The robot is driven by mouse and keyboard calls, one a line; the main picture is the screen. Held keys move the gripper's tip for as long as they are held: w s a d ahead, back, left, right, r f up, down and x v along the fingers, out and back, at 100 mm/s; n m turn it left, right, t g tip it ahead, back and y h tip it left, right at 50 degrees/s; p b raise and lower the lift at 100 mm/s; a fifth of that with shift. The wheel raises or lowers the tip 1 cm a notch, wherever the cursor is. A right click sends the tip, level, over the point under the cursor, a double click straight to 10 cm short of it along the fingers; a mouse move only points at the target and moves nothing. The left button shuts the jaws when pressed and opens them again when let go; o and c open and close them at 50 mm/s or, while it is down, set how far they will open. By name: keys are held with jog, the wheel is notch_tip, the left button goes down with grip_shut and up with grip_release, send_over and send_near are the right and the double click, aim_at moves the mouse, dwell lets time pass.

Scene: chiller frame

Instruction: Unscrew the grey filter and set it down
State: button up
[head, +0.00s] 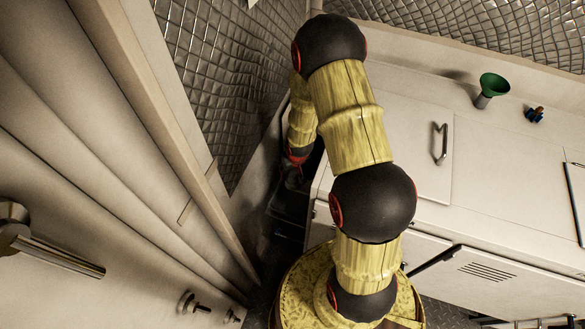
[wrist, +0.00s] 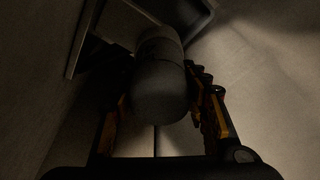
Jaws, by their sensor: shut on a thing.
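The grey filter (wrist: 160,92) is a dark, rounded cylinder in the middle of the wrist view. It stands between the two fingers of my gripper (wrist: 163,118), which is shut on it. The upper end of the filter runs up toward a dark, framed part (wrist: 122,22); shadow hides whether the two are joined. In the head view my arm reaches down into the gap between the left wall and the white cabinet. My gripper and the filter are hidden there.
The white cabinet top (head: 400,120) carries a metal handle (head: 440,143), a green funnel (head: 493,87) and a small blue-and-brown fitting (head: 535,115). A quilted metal wall (head: 225,75) closes in on the left of my arm. The gap is narrow and dark.

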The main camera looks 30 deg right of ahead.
jog(key=shift+s+a+f+p, duration=0.1)
jog(key=shift+s+f+p, duration=0.15)
jog(key=shift+p, duration=0.7)
jog(key=o, duration=1.3)
jog(key=shift+w+r, duration=0.2)
jog(key=shift+w+d+b, duration=0.15)
jog(key=shift+d+b, duration=0.1)
jog(key=shift+b, duration=2.05)
jog(key=shift+a+m+h+b, duration=0.2)
jog(key=shift+m+b, duration=0.9)
jog(key=shift+b, duration=4.3)
jog(key=shift+s+d+m+h+b, duration=0.15)
jog(key=shift+m+b, duration=0.5)
jog(key=shift+b, duration=0.7)
jog(key=shift+s+m+h+b, duration=0.1)
jog(key=shift+m+h+b, duration=0.15)
jog(key=shift+m+b, duration=0.75)
jog(key=shift+d+f+m+g+b, duration=0.1)
jog(key=shift+m+g+b, duration=0.7)
jog(key=shift+b, duration=1.55)
